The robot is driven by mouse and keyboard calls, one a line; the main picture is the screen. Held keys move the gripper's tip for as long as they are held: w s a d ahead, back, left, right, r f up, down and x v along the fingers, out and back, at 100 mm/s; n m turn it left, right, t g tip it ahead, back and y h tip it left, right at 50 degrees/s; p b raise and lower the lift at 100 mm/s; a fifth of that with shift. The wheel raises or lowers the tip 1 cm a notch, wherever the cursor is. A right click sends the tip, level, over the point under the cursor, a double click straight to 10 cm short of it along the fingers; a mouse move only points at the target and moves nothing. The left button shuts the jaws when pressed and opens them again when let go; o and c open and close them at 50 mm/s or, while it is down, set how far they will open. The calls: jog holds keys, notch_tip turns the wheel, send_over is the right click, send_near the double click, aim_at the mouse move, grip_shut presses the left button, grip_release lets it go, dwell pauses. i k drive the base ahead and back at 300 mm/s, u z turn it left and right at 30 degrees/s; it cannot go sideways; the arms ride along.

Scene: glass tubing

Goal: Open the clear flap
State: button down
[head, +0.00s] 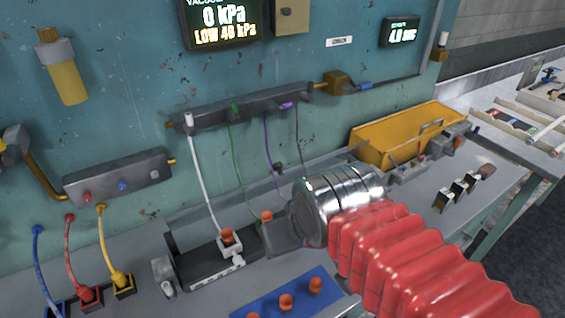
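My gripper (283,236) is at the lower middle, at the end of my silver wrist and red sleeve. Only a short dark grey part of it shows, and I cannot tell whether its fingers are apart. It is just right of a dark block (205,264) that holds a white plug with an orange top (229,241). A thin greyish, see-through-looking panel (190,232) stands behind this block; it may be the clear flap, but its outline is faint. My wrist hides the bench behind it. I cannot tell whether my gripper touches anything.
A blue mat (288,300) with orange-topped pieces lies in front. Cables hang from a wall rail (250,106) towards the bench. A yellow bin (405,135) and small black blocks (457,188) stand at right. Blue, red and yellow plugs stand at lower left.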

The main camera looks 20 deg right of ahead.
aim_at(184, 221)
jog(key=u, duration=0.55)
jog(key=k, duration=1.35)
jog(key=u, duration=0.25)
jog(key=i, duration=0.95)
